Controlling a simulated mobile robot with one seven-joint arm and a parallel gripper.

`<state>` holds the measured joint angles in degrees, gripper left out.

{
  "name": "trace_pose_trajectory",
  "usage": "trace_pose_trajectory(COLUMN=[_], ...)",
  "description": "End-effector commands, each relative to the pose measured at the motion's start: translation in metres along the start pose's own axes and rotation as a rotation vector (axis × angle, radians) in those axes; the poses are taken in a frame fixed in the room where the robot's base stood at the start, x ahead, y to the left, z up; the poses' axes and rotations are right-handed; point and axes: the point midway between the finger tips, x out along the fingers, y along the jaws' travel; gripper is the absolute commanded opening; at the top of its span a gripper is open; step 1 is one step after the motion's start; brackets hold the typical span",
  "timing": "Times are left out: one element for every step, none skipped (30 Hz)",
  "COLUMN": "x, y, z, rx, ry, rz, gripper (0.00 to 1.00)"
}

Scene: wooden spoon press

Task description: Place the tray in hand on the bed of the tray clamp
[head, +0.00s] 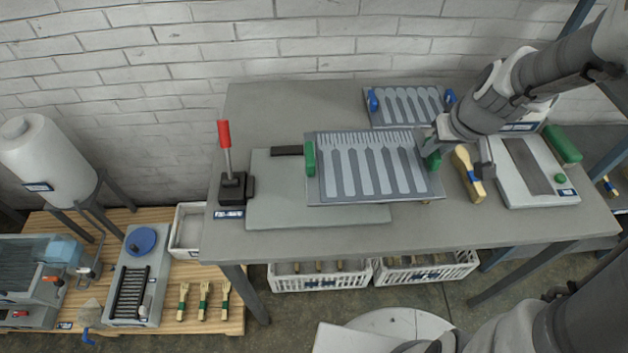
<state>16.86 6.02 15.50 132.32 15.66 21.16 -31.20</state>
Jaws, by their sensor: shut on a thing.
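The tray in hand (373,195) is a grey flat tray with several fork-shaped recesses and green end handles. My gripper (432,155) is shut on its right green handle. The tray is held level, partly over the right part of the tray clamp's bed (268,207), a pale grey plate on the table. The tray hides the bed's right part, and I cannot tell the gap between them. The clamp's red-handled lever (225,143) stands upright at the bed's left, on a dark block (234,190). A dark bar (287,150) lies at the bed's back edge.
A second tray with blue handles and spoon recesses (408,104) lies behind. A bundle of wooden utensils (467,172) and a white device with a grey strip (520,172) stand to the right. The grey table (290,100) is clear at the back left. White crates (322,278) stand below.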

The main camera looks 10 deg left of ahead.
Motion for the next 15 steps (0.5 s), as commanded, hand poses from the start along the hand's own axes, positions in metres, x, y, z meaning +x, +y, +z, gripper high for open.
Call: trace_pose_trajectory(x=[-0.003,-0.003,-0.003,-0.002,-0.001,0.002,0.005,0.008,0.014,0.018,0.021,0.025,0.028,0.031,0.035], y=[0.002,0.002,0.002,0.002,0.000,-0.004,-0.007,-0.011,-0.018,-0.024,-0.027,-0.032,-0.036,-0.040,-0.045], z=[0.003,0.004,0.005,0.006,0.006,0.006,0.006,0.006,0.005,0.005,0.004,0.003,0.002,0.002,0.001], rx=[0.001,0.001,0.000,-0.001,-0.002,-0.005,-0.006,-0.008,-0.009,-0.011,-0.010,-0.009,-0.010,-0.009,-0.010], ry=[0.000,-0.001,-0.001,-0.001,-0.002,-0.002,-0.002,-0.003,-0.004,-0.003,-0.003,-0.003,-0.003,-0.002,-0.002], rz=[0.002,0.003,0.004,0.004,0.004,0.003,0.003,0.003,0.001,0.000,0.001,0.001,0.002,0.002,0.001], gripper=[0.00,0.00,0.00,0.00,0.00,0.00,0.00,0.00,0.00,0.00,0.00,0.00,0.00,0.00,0.00])
